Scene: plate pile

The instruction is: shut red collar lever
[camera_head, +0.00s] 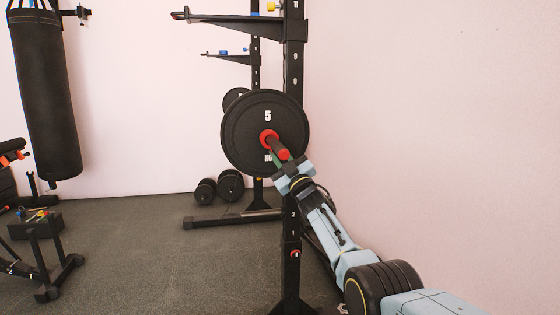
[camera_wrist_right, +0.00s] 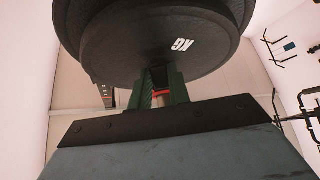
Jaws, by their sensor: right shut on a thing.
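The red collar (camera_head: 264,136) sits on the end of the bar, against the front of a black weight plate (camera_head: 240,148) marked 5. Its red lever (camera_head: 284,154) shows at the tip of my right gripper (camera_head: 282,162). In the right wrist view, the green fingers of my right gripper (camera_wrist_right: 162,92) are close together under the plate, with a red piece of the lever (camera_wrist_right: 161,93) between them. The gripper is shut on the lever. The fingers hide most of the collar in that view. My left gripper is not in view.
The black rack upright (camera_head: 293,70) stands behind the plate, with arms reaching left. Dumbbells (camera_head: 218,188) lie on the floor at its left. The wall at right is bare.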

